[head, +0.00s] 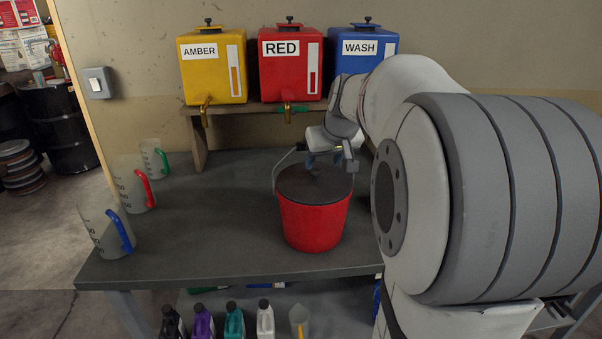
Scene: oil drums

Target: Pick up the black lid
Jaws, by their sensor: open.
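The black lid (303,187) lies flat on top of a red bucket (313,224) in the middle of the grey workbench. My gripper (328,164) is open and points down over the back right part of the lid. I cannot tell whether its fingertips touch the lid. The fingers partly hide the lid's far edge. The bucket's thin handle (274,170) stands up at the left, near the gripper.
Amber (213,72), red (290,75) and blue WASH (357,49) tanks with taps stand on a shelf behind. Three clear jugs (107,229) line the bench's left edge. Several bottles (203,321) stand below. The bench left of the bucket is clear.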

